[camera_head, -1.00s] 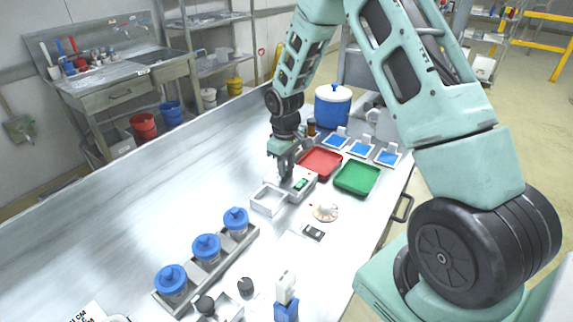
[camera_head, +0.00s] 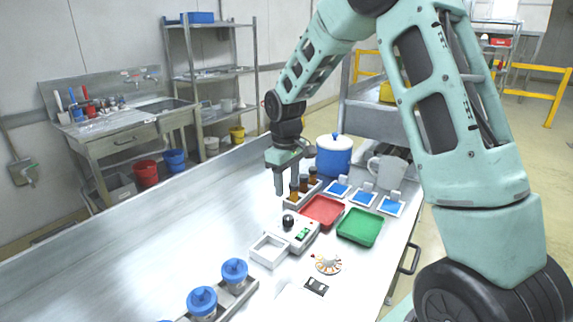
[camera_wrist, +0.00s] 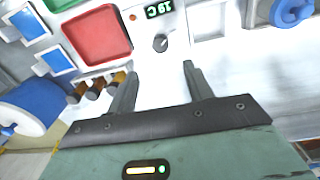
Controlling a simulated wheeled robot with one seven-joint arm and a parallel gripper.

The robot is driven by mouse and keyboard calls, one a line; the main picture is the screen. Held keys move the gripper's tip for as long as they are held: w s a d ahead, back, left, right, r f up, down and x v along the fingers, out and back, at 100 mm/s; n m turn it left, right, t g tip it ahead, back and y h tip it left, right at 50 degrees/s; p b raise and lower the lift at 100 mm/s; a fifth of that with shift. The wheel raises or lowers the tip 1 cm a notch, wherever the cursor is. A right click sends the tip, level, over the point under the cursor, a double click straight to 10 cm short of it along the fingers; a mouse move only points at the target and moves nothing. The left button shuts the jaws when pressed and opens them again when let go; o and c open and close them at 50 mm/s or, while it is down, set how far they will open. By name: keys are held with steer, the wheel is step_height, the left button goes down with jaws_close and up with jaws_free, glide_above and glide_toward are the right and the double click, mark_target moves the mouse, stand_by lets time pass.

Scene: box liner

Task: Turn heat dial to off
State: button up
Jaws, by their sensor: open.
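The heat dial is a dark round knob (camera_head: 289,221) on top of a white box (camera_head: 301,241). The box has a lit green readout (camera_head: 303,233). In the wrist view the knob (camera_wrist: 160,43) sits below the readout (camera_wrist: 158,9), which looks like "19 C". A small red-orange light is beside it. The knob's setting cannot be read surely. My gripper (camera_head: 286,193) is above and behind the box, apart from the knob. In the wrist view its two fingers (camera_wrist: 160,72) are spread with nothing between them.
A white square tray (camera_head: 268,252) adjoins the box. Red (camera_head: 322,210) and green (camera_head: 360,227) trays lie to its right. Brown bottles (camera_head: 304,184) stand in a rack close by my gripper. A blue-and-white pot (camera_head: 334,157) is behind.

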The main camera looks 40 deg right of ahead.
step_height(320, 180, up, 7)
steer(key=shift+f+b, duration=0.2)
steer(key=shift+b, duration=0.1)
steer(key=shift+a, duration=0.15)
steer(key=s+a+n, duration=0.1)
steer(key=s+a, duration=0.4)
steer(key=a, duration=0.3)
steer(key=s+a+n, duration=0.1)
steer(key=s+a, duration=0.4)
steer(key=a, duration=0.4)
steer(key=s+a+f, duration=0.1)
steer(key=s+a, duration=0.1)
steer(key=s, duration=0.5)
steer(key=s+a+f+n, duration=0.1)
steer(key=s+a, duration=0.2)
steer(key=s, duration=0.3)
steer(key=s+a+f+n+y, duration=0.1)
steer(key=s+a, duration=0.2)
steer(key=s, duration=0.4)
steer(key=shift+s+a, duration=0.25)
steer(key=shift+s, duration=0.05)
